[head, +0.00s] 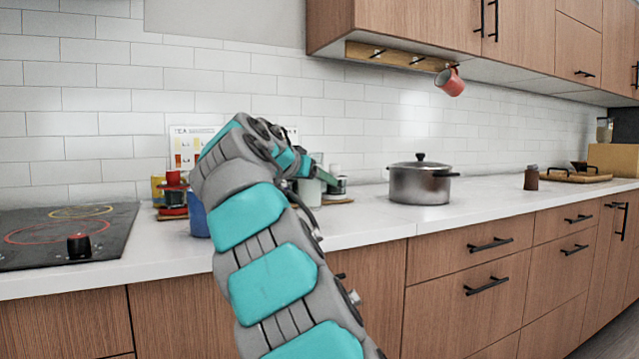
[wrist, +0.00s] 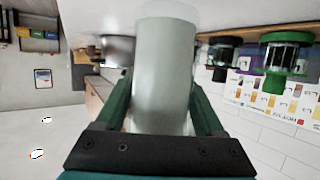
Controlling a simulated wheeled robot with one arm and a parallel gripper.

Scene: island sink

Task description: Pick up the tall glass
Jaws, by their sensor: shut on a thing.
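The tall glass (wrist: 164,70) is a pale grey-green, frosted-looking cylinder in the middle of the wrist view. My gripper (wrist: 162,105) has its two dark green fingers on either side of it and is shut on it. In the head view, a pale part of the glass (head: 308,192) shows beside my wrist, near the counter.
A lidded steel pot (head: 420,186) stands to the right on the white counter (head: 370,222). Jars with black (wrist: 224,56) and green (wrist: 287,50) lids are close to the glass. A blue cup (head: 199,221) and a cooktop (head: 60,240) are left. A red mug (head: 450,83) hangs above.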

